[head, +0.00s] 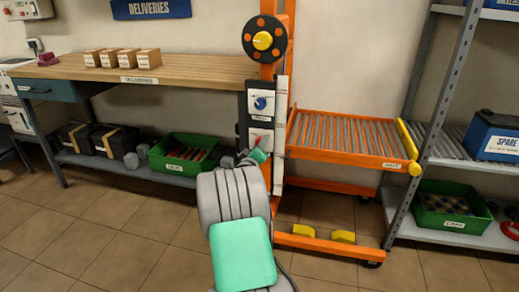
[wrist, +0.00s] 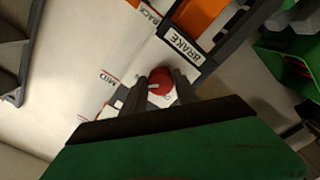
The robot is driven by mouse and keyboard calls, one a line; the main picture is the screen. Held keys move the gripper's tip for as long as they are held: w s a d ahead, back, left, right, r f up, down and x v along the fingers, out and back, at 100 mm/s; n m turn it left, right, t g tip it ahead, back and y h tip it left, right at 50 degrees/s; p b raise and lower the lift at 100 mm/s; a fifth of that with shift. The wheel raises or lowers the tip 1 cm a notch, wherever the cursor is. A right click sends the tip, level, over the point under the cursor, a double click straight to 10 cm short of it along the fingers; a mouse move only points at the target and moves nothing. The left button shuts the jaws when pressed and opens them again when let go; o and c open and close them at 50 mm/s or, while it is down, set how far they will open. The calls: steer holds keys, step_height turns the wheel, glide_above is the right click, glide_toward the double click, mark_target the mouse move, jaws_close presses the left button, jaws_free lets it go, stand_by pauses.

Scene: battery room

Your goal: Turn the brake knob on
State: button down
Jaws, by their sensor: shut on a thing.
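The red brake knob (wrist: 160,81) is in the middle of the wrist view, on a white plate under a black BRAKE label (wrist: 184,46). My gripper (wrist: 161,88) is shut on it, with one dark finger on each side. A white mark shows on the knob's left part; the plate's lettering is too small to read. In the head view my gripper (head: 257,156) reaches the lower white plate (head: 261,136) on the orange lift's post. There my gripper and arm hide the knob.
A blue knob (head: 261,103) sits on the plate above. An orange roller platform (head: 345,137) juts out to the right of the post. A wooden bench (head: 190,70) and a green crate (head: 165,158) are to the left. A metal shelf (head: 445,107) stands right.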

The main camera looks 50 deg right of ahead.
steer(key=shift+f, duration=0.1)
stand_by(0.3)
steer(key=c, duration=0.9)
jaws_free()
steer(key=shift+c, duration=0.2)
steer(key=p+v, duration=0.1)
steer(key=v, duration=0.7)
steer(key=shift+p, duration=0.35)
